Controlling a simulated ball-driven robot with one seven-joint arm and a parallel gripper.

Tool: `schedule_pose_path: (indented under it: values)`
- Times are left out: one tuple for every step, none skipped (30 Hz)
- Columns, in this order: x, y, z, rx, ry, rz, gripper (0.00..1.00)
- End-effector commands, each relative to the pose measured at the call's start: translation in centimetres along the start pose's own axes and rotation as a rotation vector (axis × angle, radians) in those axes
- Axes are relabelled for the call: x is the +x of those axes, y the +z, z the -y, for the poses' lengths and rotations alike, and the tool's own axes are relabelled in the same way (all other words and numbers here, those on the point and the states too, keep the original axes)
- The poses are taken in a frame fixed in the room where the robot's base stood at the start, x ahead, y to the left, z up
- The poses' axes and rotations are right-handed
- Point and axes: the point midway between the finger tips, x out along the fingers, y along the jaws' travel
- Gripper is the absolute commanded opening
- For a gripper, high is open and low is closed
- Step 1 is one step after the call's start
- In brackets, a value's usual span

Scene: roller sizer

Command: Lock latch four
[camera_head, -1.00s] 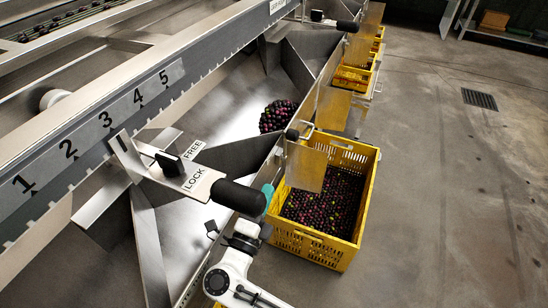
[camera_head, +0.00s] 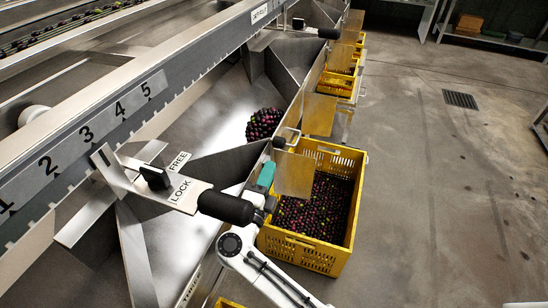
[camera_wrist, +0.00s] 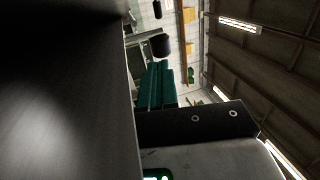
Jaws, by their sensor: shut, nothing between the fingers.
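The nearest latch has a metal bar with a black knob (camera_head: 155,177) and a thick black handle (camera_head: 225,208) pointing right. The words FREE and LOCK are printed beside the knob, with FREE on the far side. I cannot tell which setting it is in, nor whether it is latch four. My gripper (camera_head: 266,176), with teal fingers, is shut and empty just past the handle's right end, on its far side. In the wrist view the teal fingers (camera_wrist: 157,88) lie together, with a black rounded thing (camera_wrist: 162,47) beyond them.
A yellow crate (camera_head: 355,205) of dark fruit stands right of my gripper, below a hanging metal plate (camera_head: 294,174). A numbered scale (camera_head: 85,133) runs along the machine's rail. Another black handle (camera_head: 328,33) shows farther back.

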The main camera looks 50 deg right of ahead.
Motion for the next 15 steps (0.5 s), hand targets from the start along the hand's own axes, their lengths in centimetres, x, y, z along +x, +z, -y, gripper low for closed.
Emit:
schedule_pose_path:
  values:
    - [1.0, 0.0, 0.0, 0.001, 0.0, -0.002, 0.0]
    - [1.5, -0.1, -0.1, 0.001, 0.0, -0.003, 0.0]
    - [2.1, -0.1, -0.1, 0.0, 0.0, -0.003, 0.0]
    - [2.5, -0.1, -0.1, 0.0, -0.001, -0.003, 0.0]
    - [2.9, -0.1, 0.0, 0.0, -0.001, -0.002, 0.0]
    - [3.3, 0.0, 0.0, 0.0, -0.001, -0.001, 0.0]
    - [3.6, 0.0, 0.0, 0.0, -0.001, -0.001, 0.0]
    - [3.9, 0.0, 0.0, 0.0, 0.0, -0.001, 0.0]
    - [4.2, 0.0, 0.0, 0.0, 0.0, 0.0, 0.0]
    - [4.3, 0.0, 0.0, 0.0, 0.0, 0.0, 0.0]
    - [4.5, 0.0, 0.0, 0.0, 0.0, 0.001, 0.0]
    - [4.6, 0.0, 0.0, 0.0, 0.0, 0.001, 0.0]
    - [4.7, 0.0, 0.0, 0.0, 0.001, 0.001, 0.0]
    - [4.7, 0.0, 0.0, 0.0, 0.001, 0.001, 0.0]
    - [4.7, 0.0, 0.0, 0.0, 0.001, 0.001, 0.0]
